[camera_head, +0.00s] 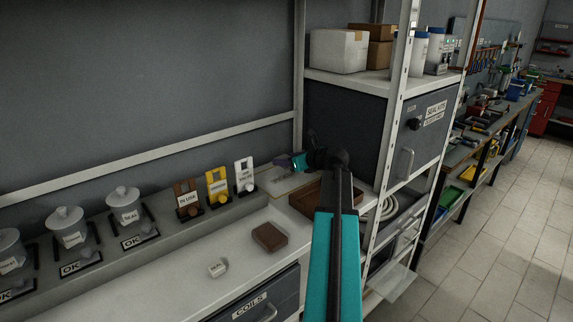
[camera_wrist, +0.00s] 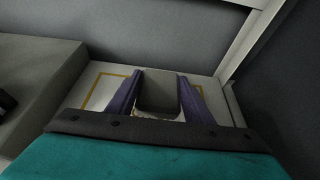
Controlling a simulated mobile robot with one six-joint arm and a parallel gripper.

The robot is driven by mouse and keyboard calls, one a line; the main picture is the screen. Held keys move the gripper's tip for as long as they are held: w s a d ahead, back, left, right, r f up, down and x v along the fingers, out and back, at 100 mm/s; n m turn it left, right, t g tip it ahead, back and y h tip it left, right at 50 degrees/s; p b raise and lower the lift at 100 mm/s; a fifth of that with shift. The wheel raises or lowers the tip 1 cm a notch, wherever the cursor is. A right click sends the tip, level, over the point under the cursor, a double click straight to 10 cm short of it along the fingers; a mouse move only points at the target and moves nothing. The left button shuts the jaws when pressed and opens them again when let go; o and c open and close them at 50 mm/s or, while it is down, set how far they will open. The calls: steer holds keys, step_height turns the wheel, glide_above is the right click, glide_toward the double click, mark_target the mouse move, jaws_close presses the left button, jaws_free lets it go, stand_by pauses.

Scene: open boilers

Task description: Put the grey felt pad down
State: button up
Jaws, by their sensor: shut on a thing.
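The grey felt pad (camera_wrist: 158,92) shows in the wrist view between the two purple fingers of my gripper (camera_wrist: 158,88), which is shut on it. Behind and below it is a pale surface with a yellow outline (camera_wrist: 101,84); the pad and fingers cover part of that outline. I cannot tell whether the pad touches the surface. In the head view my gripper (camera_head: 284,162) is over the back of the white counter (camera_head: 225,250), right of the upright tags. The pad is not clear to see there.
A raised ledge carries lidded pots (camera_head: 68,228) and standing tags (camera_head: 217,187). A white shelf post (camera_head: 299,75) and a dark cabinet (camera_head: 345,130) stand close to the gripper.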

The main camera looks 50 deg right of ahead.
steer(key=shift+w+d+f, duration=0.1)
steer(key=shift+w+d, duration=0.5)
steer(key=shift+w, duration=0.05)
steer(key=shift+d, duration=0.1)
steer(key=shift+w+d, duration=0.15)
steer(key=shift+w, duration=0.1)
steer(key=shift+d+f, duration=0.1)
steer(key=shift+f, duration=0.1)
steer(key=shift+f+p, duration=0.6)
steer(key=shift+f, duration=1)
steer(key=shift+f, duration=0.15)
steer(key=o, duration=1)
